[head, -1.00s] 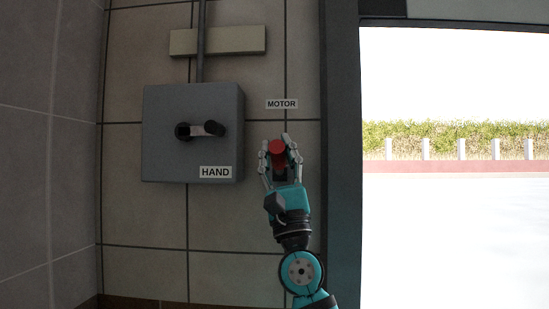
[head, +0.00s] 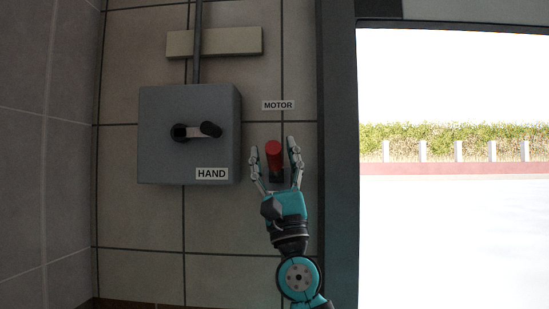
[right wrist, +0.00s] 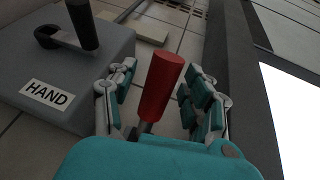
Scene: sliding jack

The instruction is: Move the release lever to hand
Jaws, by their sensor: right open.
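The release lever (head: 274,156) is a red cylindrical grip on a dark stem, at the wall right of the grey box. It points up, below the MOTOR label (head: 278,105). The HAND label (head: 211,174) is on the box's lower right corner. My right gripper (head: 272,147) is open, with one finger on each side of the red grip. In the right wrist view the red grip (right wrist: 162,86) stands between the fingers, with visible gaps on both sides. My left gripper is not in view.
The grey box (head: 160,160) carries a black crank handle (head: 209,130), left of my right gripper. A pale bar (head: 214,41) is above it. A dark frame (head: 338,200) and a bright opening lie to the right.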

